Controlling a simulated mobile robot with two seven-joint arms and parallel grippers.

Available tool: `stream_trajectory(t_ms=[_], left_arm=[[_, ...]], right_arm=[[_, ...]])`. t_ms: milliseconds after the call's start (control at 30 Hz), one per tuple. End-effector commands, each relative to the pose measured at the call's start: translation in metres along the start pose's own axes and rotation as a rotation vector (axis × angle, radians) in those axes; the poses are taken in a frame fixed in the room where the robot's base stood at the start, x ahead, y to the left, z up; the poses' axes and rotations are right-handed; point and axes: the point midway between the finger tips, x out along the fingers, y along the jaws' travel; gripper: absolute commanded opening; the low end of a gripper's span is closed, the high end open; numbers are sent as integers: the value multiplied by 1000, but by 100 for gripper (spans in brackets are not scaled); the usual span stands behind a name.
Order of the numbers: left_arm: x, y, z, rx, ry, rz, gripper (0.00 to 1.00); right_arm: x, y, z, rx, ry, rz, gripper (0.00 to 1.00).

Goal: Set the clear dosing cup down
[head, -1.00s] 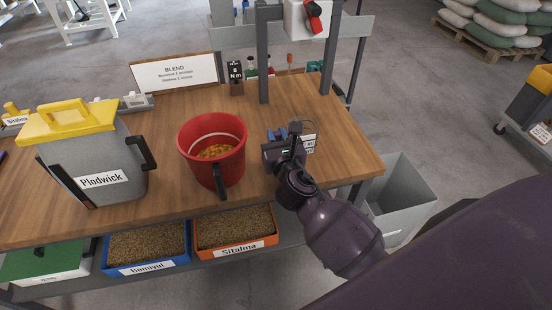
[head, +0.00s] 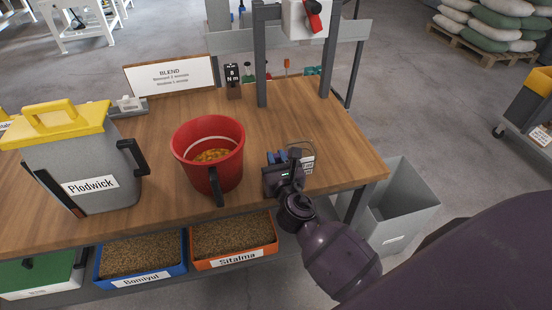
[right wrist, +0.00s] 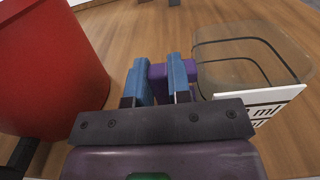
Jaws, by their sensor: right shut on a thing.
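The clear dosing cup (head: 300,150) is a see-through vessel with a white label, at the right part of the wooden table in the head view. In the right wrist view the cup (right wrist: 245,62) shows dark lines and a label with "ml". My right gripper (head: 284,158) is left of the cup. Its blue fingers (right wrist: 158,68) are shut on a purple piece, which looks like the cup's handle. The cup looks upright, low over or on the tabletop; I cannot tell whether its base touches. My left gripper is out of view.
A red bucket (head: 229,167) with orange contents stands close left of my right gripper. The grey Plodwick container (head: 88,160) is farther left. Bare tabletop (head: 330,135) lies right of the cup, up to the table edge. A grey bin (head: 405,205) stands beyond that edge.

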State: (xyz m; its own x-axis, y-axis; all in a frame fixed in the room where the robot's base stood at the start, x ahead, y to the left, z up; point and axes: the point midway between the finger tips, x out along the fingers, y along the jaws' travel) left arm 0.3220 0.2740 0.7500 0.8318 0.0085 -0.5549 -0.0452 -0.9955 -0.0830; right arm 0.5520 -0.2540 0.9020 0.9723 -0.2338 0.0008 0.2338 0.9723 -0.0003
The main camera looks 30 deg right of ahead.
Motion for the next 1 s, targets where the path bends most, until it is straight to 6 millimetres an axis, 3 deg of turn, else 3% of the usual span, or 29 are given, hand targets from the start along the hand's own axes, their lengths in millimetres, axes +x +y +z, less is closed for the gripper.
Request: stream_trajectory(t_ms=[67, 100, 233, 600, 767, 1000], left_arm=[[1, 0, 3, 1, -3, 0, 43], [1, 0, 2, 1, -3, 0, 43], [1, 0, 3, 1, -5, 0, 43], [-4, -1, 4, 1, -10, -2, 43], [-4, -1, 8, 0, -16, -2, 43], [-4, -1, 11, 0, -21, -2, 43]], right_arm=[[0, 0, -4, -1, 1, 0, 0], [0, 0, -3, 0, 1, 0, 24], [0, 0, -2, 0, 1, 0, 44], [0, 0, 4, 1, -1, 0, 44], [-20, 0, 0, -1, 3, 0, 44], [-64, 0, 0, 1, 3, -1, 44]])
